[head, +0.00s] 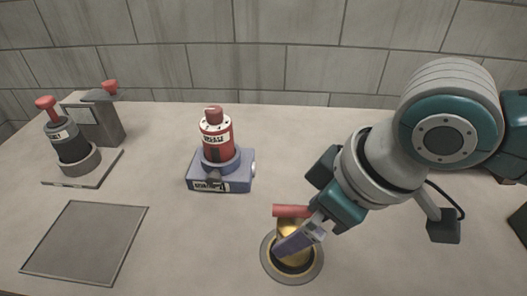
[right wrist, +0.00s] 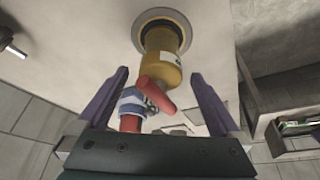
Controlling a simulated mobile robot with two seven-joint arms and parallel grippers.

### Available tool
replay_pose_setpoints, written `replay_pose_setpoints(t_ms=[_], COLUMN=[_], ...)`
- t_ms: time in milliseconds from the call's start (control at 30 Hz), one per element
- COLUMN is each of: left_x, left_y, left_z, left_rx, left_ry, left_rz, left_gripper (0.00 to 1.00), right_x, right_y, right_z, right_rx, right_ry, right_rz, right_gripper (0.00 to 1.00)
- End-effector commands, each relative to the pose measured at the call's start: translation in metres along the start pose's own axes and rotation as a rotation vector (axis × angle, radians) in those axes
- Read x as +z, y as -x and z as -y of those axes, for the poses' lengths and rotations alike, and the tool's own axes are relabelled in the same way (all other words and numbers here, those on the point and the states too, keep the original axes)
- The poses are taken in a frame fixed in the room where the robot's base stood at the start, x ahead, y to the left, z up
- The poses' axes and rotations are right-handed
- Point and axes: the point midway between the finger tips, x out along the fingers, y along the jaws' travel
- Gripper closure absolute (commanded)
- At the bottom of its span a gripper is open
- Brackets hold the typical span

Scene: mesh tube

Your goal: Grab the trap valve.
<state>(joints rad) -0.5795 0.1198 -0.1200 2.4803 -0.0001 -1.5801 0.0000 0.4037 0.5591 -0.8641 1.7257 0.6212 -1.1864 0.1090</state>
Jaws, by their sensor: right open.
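The trap valve appears to be the yellow-brass cylinder (head: 283,229) with a red bar handle (head: 290,211) on top. It stands in a round metal ring (head: 268,262) set in the tabletop. In the right wrist view the brass body (right wrist: 162,68) and red handle (right wrist: 157,95) show between my fingers. My right gripper (head: 300,237) is open, its purple fingers (right wrist: 160,76) to either side of the valve. One finger hides part of the brass body in the head view. I cannot tell whether the fingers touch it. My left gripper is not in view.
A red cylinder on a blue base (head: 219,172) stands left of the valve. A dark device with a red knob (head: 69,145) and a grey box (head: 100,120) stand at far left. A flat grey panel (head: 84,240) lies in front of them. A tiled wall (head: 290,65) closes the back.

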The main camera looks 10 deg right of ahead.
Motion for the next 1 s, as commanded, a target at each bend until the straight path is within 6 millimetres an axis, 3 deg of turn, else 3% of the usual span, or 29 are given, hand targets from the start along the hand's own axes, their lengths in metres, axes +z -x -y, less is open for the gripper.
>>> replay_pose_setpoints(t_ms=[300,600,1000], left_x=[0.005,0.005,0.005], left_y=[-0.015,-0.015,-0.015], left_z=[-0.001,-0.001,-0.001], left_rx=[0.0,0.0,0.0], left_ry=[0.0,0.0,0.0], left_rz=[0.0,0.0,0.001], left_gripper=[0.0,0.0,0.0], right_x=[0.002,0.002,0.002], right_y=[-0.047,-0.05,-0.05], right_z=[0.001,0.001,0.001], right_rx=[0.0,0.001,0.0], right_ry=[0.0,0.001,0.001], right_rz=[0.0,0.0,0.0], right_gripper=[0.0,0.01,0.46])
